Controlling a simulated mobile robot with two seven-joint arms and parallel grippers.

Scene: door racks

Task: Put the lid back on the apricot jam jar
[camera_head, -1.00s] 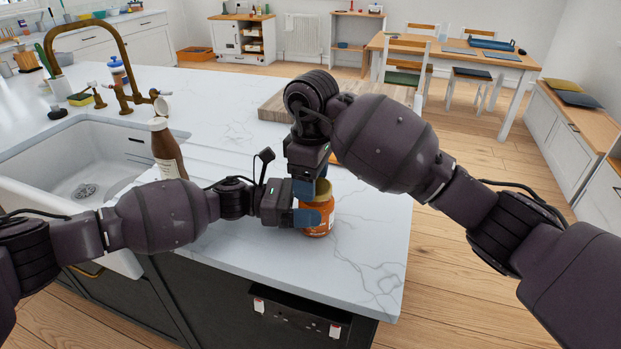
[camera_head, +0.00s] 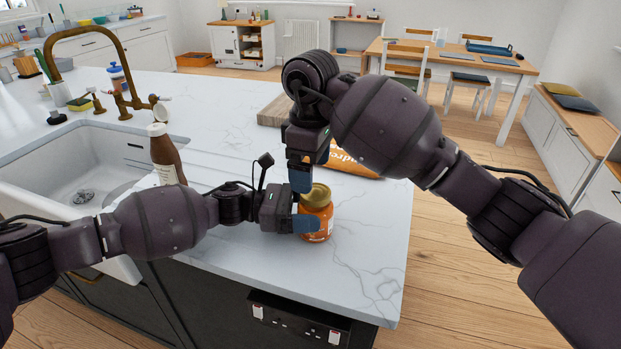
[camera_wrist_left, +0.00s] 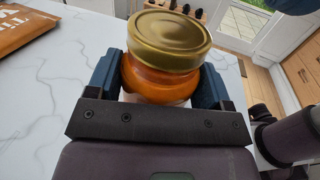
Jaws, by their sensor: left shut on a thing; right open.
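The apricot jam jar (camera_head: 317,222) stands upright near the counter's front edge, with orange contents. The gold lid (camera_head: 317,195) sits on top of it; the lid also shows large in the left wrist view (camera_wrist_left: 169,40). I cannot tell whether it is fully tightened. My left gripper (camera_head: 306,224) is shut on the jar, with its blue fingers on both sides of the glass below the lid (camera_wrist_left: 160,85). My right gripper (camera_head: 301,180) is open and empty, pointing down just above and behind the lid. Its far finger is mostly hidden.
A brown bottle (camera_head: 166,157) stands by the sink (camera_head: 75,170) at left. The marble counter (camera_head: 365,255) is clear right of the jar.

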